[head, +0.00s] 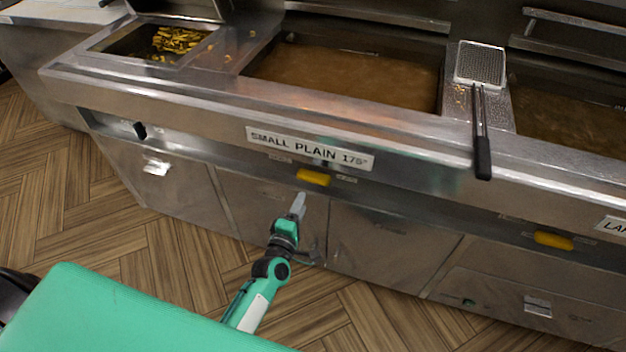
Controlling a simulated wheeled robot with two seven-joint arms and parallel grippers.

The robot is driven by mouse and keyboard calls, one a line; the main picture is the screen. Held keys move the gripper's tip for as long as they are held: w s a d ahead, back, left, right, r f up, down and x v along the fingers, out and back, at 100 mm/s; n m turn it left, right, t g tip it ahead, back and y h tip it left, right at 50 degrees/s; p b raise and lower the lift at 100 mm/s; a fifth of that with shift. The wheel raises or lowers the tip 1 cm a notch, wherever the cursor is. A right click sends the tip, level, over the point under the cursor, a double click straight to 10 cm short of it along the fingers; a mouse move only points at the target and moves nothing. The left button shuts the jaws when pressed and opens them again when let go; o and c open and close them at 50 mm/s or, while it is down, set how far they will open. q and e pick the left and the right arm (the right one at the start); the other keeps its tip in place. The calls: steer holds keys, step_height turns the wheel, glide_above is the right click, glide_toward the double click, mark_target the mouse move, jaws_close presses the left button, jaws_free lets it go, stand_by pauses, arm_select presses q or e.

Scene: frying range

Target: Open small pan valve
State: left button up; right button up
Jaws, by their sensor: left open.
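My right gripper is not in view.
A second yellow handle (553,240) is on the front at the right. A mesh skimmer (481,65) lies across the counter, its black grip over the front edge. A chip tray (177,42) is at the upper left. Wooden floor (140,240) is clear at left.

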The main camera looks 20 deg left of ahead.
mark_target(312, 182)
arm_select(q)
steer(key=w, duration=0.9)
steer(key=shift+w+d, duration=0.15)
steer(key=shift+w, duration=0.85)
steer(key=shift+c, duration=0.4)
jaws_close()
